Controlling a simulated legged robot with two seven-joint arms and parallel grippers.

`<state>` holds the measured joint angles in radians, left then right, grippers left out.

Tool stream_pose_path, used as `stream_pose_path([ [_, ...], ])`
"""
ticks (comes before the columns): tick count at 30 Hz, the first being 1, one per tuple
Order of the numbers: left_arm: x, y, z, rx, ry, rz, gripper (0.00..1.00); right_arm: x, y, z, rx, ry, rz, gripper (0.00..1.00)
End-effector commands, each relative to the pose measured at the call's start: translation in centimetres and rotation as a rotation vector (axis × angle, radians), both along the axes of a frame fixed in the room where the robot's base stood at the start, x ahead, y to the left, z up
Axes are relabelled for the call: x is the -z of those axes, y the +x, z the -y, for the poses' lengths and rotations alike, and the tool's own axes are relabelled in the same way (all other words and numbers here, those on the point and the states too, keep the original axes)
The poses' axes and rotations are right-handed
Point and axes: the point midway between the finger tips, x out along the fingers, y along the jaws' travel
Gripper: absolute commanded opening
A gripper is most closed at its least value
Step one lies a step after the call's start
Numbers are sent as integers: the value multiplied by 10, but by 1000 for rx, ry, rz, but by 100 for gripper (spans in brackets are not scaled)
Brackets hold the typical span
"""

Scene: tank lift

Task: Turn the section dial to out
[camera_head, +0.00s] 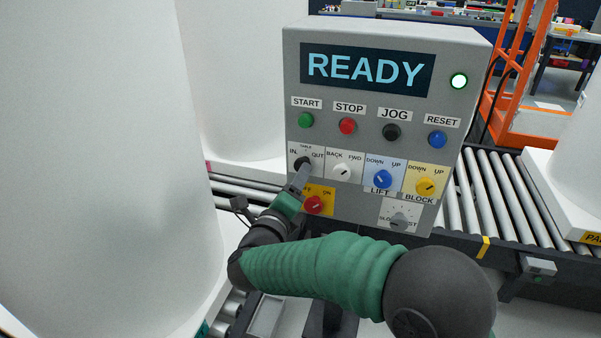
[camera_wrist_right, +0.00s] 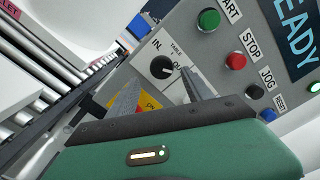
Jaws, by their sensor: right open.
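The black section dial (camera_head: 302,163) sits on the upper left plate of the control panel, between the labels IN and OUT. In the right wrist view the dial (camera_wrist_right: 162,67) shows as a round black knob with a small white mark; which label it points at is hard to tell. My right gripper (camera_head: 303,172) is just in front of the dial, partly covering it in the head view. In the wrist view its two fingers (camera_wrist_right: 160,78) are apart, with the dial beyond and between their tips. Contact cannot be made out. My left gripper is not in view.
The grey control panel (camera_head: 458,140) shows READY (camera_head: 368,70) and a lit green lamp (camera_head: 459,81). A white dial (camera_head: 341,171), a blue dial (camera_head: 382,179) and a red knob (camera_head: 313,205) are close by. Large white tanks (camera_head: 90,150) stand left; roller conveyors (camera_head: 490,190) run behind.

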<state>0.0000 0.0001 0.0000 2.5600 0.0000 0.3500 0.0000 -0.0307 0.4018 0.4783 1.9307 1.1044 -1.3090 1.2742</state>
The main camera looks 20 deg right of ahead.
Motion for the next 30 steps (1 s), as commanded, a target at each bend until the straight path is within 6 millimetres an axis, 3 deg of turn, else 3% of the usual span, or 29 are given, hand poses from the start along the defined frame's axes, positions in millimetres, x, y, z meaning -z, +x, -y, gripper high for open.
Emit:
stream_pose_path([
  [6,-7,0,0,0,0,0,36,-1,-54,-38,-5,-1,-2,59],
  [12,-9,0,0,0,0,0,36,1,-90,-62,-4,0,-3,59],
  [17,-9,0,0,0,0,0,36,2,-101,-69,-1,0,-4,59],
  [30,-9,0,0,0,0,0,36,2,-100,-69,-4,-4,-7,59],
])
